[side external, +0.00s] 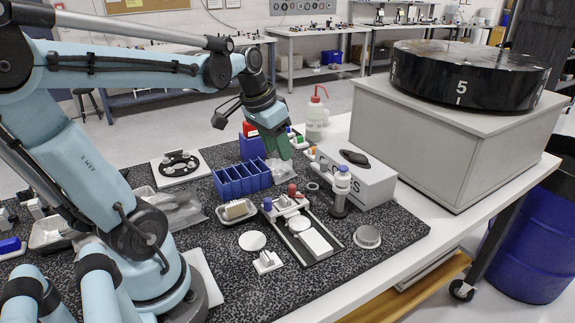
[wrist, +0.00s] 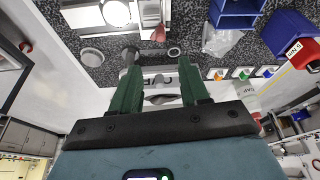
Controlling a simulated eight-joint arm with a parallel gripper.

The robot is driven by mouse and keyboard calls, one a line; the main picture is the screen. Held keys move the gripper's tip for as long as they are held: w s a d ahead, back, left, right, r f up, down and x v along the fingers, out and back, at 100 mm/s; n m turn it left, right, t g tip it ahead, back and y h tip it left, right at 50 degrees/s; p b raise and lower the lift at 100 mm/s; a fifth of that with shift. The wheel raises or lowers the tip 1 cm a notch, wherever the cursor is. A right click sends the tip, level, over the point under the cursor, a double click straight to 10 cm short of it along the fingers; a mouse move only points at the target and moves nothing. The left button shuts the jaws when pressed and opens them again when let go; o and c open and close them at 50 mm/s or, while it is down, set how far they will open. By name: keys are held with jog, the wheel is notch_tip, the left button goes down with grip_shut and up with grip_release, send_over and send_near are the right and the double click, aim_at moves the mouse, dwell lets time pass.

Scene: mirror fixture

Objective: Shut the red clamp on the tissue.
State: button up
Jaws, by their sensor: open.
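The red clamp (side external: 292,190) is a small red-topped part at the back end of the narrow mirror fixture (side external: 331,259), beside a blue-topped part (side external: 267,203). Its red end also shows at the top of the wrist view (wrist: 158,34). A round mirror-like disc (side external: 299,222) and a white square (side external: 315,242) lie on the fixture; I cannot tell whether the white square is the tissue. My gripper (side external: 284,153) has green fingers, open and empty, above and behind the fixture, apart from the red clamp. In the wrist view the fingers (wrist: 160,70) stand wide apart.
A white box (side external: 372,185) and a blue-capped bottle (side external: 342,182) stand right of the fixture. Blue bins (side external: 238,182) and a blue container with a red top (side external: 251,148) stand near my gripper. A metal dish (side external: 367,237) lies at right.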

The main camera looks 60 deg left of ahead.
aim_at(292, 185)
jog(key=shift+t, duration=0.3)
jog(key=shift+s+x, duration=0.15)
jog(key=shift+x, duration=2.85)
jog(key=shift+s+x, duration=0.15)
jog(key=shift+x, duration=2.85)
jog(key=shift+f, duration=0.15)
grip_shut()
